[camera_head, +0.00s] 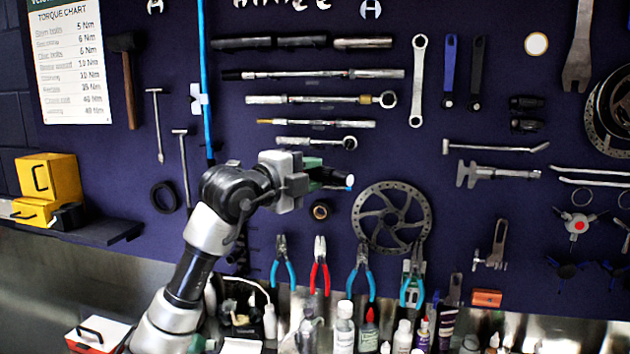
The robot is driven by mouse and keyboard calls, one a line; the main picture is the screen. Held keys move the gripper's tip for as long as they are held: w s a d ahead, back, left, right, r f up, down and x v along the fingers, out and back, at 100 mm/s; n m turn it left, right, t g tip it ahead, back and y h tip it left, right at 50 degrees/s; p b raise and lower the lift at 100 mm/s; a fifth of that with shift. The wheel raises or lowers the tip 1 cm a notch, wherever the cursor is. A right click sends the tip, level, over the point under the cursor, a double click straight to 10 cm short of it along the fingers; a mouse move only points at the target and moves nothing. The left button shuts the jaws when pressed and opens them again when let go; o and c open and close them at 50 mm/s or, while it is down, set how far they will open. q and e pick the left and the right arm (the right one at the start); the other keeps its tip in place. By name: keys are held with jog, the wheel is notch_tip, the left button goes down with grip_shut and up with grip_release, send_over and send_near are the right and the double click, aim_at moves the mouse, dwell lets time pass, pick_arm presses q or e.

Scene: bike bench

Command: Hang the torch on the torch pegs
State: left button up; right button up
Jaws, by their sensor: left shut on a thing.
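My left gripper (308,178) reaches in front of the dark blue tool wall, left of the brake disc. It is shut on the torch (330,178), a short dark cylinder. The torch lies roughly level and its pale, bluish end points right. The gripper hides the torch's left part. I cannot make out the torch pegs; the arm may cover them. Whether the torch touches the wall cannot be told. My right gripper is not in view.
The brake disc (392,218) hangs just right of the torch. A small roll (320,210) hangs below it, and a ratchet (316,142) above. Pliers (320,264) hang lower. Several bottles (344,326) crowd the bench. A yellow box (60,180) stands on the left shelf (110,231).

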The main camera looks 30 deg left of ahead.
pick_arm(q)
jog(key=shift+w+a+p, duration=0.2)
jog(key=shift+w+p, duration=0.1)
jog(key=shift+w, duration=0.6)
jog(key=shift+w+a+f+p, duration=0.1)
jog(key=shift+w+a+p, duration=0.15)
jog(key=shift+w, duration=0.45)
jog(key=shift+w+a+f+p, duration=0.1)
jog(key=shift+w+p, duration=0.2)
jog(key=shift+w, duration=0.4)
jog(key=shift+w+a+f+p, duration=0.15)
jog(key=shift+w+p, duration=0.1)
jog(key=shift+w, duration=0.45)
jog(key=shift+w+a+f+p, duration=0.1)
jog(key=shift+w+a+p, duration=0.15)
jog(key=shift+w, duration=0.45)
jog(key=shift+w+a+f+p, duration=0.1)
jog(key=shift+w+p, duration=0.2)
jog(key=shift+w, duration=0.4)
jog(key=shift+f, duration=0.1)
jog(key=o, duration=1.1)
jog(key=shift+w+a, duration=0.1)
jog(key=shift+w, duration=0.1)
jog(key=shift+c, duration=0.2)
jog(key=shift+s, duration=0.1)
